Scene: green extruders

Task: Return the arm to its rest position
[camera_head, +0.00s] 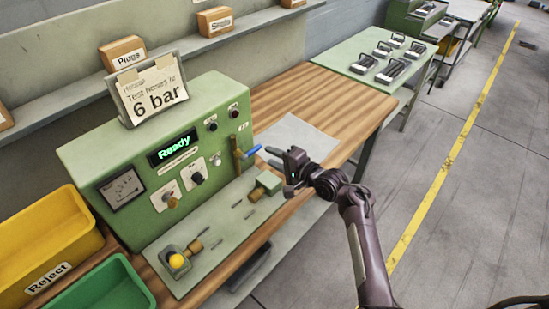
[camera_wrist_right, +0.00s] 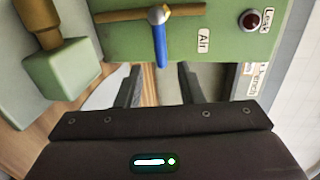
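My right arm comes in from the lower right of the head view. Its gripper (camera_head: 274,157) is beside the right end of the green test machine (camera_head: 90,150), near the blue-handled air lever (camera_head: 252,152). In the right wrist view the two dark fingers stand apart with a gap between them (camera_wrist_right: 160,80), and nothing is held. The blue lever (camera_wrist_right: 160,45) shows just beyond the fingertips, in line with the gap; whether they touch it I cannot tell. The lever's handle points down in the wrist view. My left gripper is not in view.
The machine's display (camera_head: 173,146) reads "Ready". Yellow (camera_head: 40,235) and green (camera_head: 105,290) bins stand at left. Open floor (camera_head: 465,225) lies to the right.

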